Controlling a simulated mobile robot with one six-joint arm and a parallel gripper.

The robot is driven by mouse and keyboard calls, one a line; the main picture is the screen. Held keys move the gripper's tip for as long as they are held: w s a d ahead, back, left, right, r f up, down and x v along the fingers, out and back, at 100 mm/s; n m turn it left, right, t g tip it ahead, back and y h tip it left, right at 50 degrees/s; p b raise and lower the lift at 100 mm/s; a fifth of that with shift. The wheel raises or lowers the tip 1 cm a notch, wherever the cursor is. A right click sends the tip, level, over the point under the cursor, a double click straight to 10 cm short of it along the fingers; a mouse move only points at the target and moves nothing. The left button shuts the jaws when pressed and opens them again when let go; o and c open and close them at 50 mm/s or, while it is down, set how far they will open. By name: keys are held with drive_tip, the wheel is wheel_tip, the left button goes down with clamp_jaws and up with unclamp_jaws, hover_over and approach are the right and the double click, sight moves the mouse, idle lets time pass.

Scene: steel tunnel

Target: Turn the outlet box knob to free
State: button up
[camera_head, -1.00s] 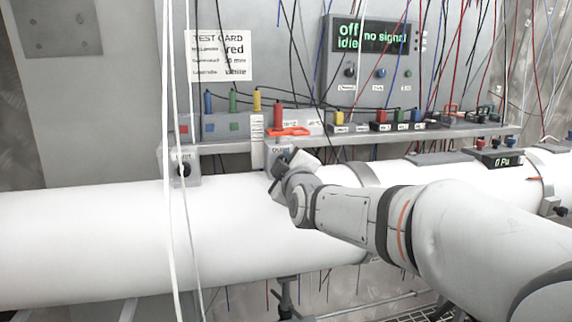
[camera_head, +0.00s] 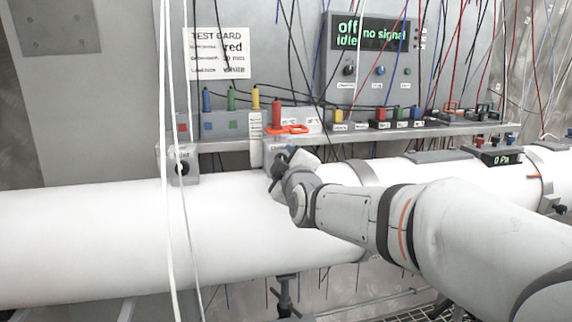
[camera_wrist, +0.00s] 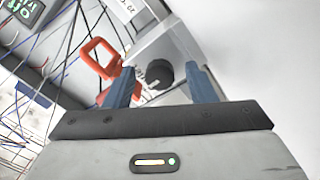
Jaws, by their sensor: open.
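The grey outlet box (camera_head: 273,150) sits on top of the white pipe below the shelf. My gripper mostly covers it in the head view, and its label is partly hidden. In the wrist view the box (camera_wrist: 165,48) carries a round black knob (camera_wrist: 159,74). My gripper (camera_wrist: 162,82) is open, with one blue finger on each side of the knob. I cannot tell whether either finger touches it. The knob's pointer and setting are not readable. In the head view my gripper (camera_head: 279,166) is at the box's front.
A similar box with a black knob (camera_head: 182,168) stands farther left on the pipe (camera_head: 90,240). A red-orange handle (camera_wrist: 100,58) is close to the left finger. The shelf (camera_head: 400,132) holds coloured plugs. Thin cables hang in front of the wall, and white ones cross the left box.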

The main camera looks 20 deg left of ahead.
drive_tip(key=v, duration=0.7)
drive_tip(key=shift+s, duration=0.3)
drive_tip(key=shift+d, duration=0.2)
